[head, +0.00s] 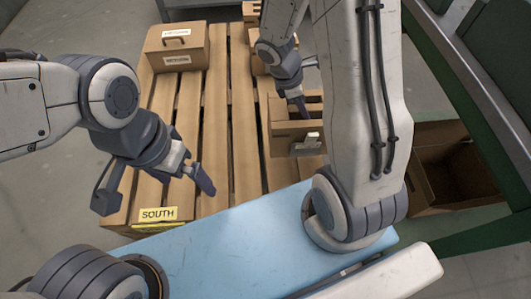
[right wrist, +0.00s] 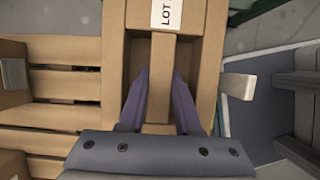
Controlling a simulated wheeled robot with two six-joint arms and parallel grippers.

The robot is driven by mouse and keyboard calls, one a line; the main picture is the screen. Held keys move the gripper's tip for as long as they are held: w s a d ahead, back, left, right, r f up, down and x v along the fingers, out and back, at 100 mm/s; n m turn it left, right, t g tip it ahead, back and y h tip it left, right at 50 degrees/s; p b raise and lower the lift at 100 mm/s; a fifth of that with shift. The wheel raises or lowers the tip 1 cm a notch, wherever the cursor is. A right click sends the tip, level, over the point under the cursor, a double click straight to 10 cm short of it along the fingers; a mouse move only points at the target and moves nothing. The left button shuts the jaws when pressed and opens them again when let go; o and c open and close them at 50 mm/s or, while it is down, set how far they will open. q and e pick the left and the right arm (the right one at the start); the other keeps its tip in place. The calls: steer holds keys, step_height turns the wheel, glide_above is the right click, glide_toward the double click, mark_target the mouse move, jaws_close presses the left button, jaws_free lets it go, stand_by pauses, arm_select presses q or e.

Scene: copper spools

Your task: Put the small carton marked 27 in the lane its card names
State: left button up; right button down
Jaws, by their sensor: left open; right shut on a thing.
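My right gripper (head: 300,100) reaches down into an open brown carton (head: 290,132) on the right side of the pallet. In the right wrist view its two fingers (right wrist: 160,105) stand on either side of the carton's middle strip (right wrist: 160,75) and are shut on it. A white label reading "LOT" (right wrist: 166,14) is on the carton; the rest of its text is cut off. I cannot read a 27 anywhere. My left gripper (head: 156,198) is open and empty near the pallet's front left. A yellow card reading "SOUTH" (head: 158,214) is on the pallet's front edge.
The slatted wooden pallet (head: 216,130) has bare slats in its middle. A closed carton (head: 177,46) with white labels stands at its back left. A blue surface (head: 240,240) lies in front. An open box (head: 450,165) stands on the floor at the right beside green framing.

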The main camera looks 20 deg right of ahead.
steer(key=shift+f, duration=0.25)
steer(key=w+a+f+b, duration=0.7)
steer(key=a+f, duration=0.2)
steer(key=f, duration=0.1)
steer(key=shift+w+f, duration=0.25)
steer(key=shift+f, duration=0.3)
steer(key=c, duration=0.6)
jaws_free()
